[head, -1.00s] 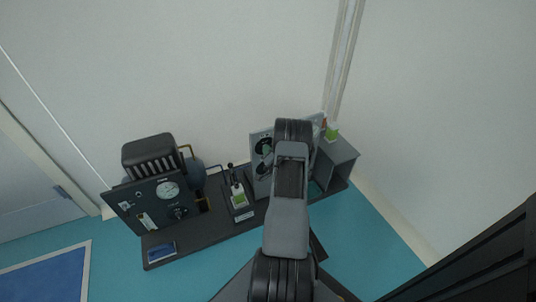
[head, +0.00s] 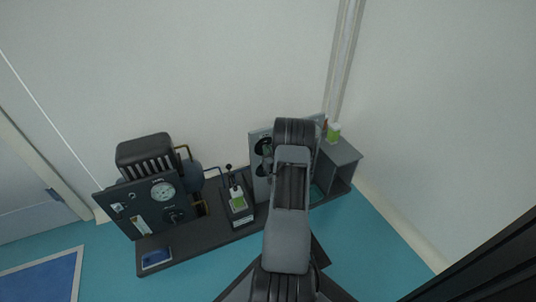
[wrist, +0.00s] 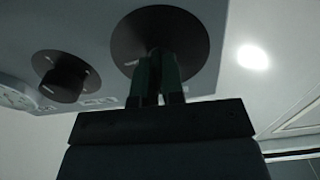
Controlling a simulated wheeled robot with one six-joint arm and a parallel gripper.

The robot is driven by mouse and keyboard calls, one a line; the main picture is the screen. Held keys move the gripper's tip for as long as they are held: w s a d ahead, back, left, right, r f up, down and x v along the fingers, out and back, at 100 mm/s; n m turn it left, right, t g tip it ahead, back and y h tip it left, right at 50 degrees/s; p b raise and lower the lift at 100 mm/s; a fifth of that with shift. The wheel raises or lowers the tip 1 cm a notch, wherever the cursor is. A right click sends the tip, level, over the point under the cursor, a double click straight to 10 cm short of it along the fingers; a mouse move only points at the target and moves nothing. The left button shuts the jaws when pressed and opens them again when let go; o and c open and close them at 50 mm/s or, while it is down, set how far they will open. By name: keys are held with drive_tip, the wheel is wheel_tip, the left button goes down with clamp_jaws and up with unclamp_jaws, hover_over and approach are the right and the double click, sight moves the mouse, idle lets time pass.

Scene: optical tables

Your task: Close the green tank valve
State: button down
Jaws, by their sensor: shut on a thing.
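My gripper (wrist: 157,85) comes up from below and is shut on this handle, in front of the plate. The jaws and handle overlap in dark shade, so the exact grip is hard to see. In the head view, my arm covers the gripper and the handle. The grey panel (head: 257,185) shows just left of my arm.
A second dark round knob (wrist: 60,75) sits left of the handle, with a pale gauge (wrist: 18,97) farther left. In the head view, a dark gauge panel with a compressor (head: 150,205) stands left on the bench. A grey open box (head: 342,155) stands right.

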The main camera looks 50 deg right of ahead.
drive_tip(key=shift+n, duration=0.4)
drive_tip(key=c, duration=1.2)
unclamp_jaws()
drive_tip(key=shift+c, duration=0.2)
drive_tip(key=p+v, duration=0.3)
drive_tip(key=v, duration=1)
drive_tip(key=shift+s+p, duration=0.3)
drive_tip(key=shift+s, duration=0.1)
drive_tip(key=shift+w+a, duration=0.1)
drive_tip(key=shift+a, duration=0.05)
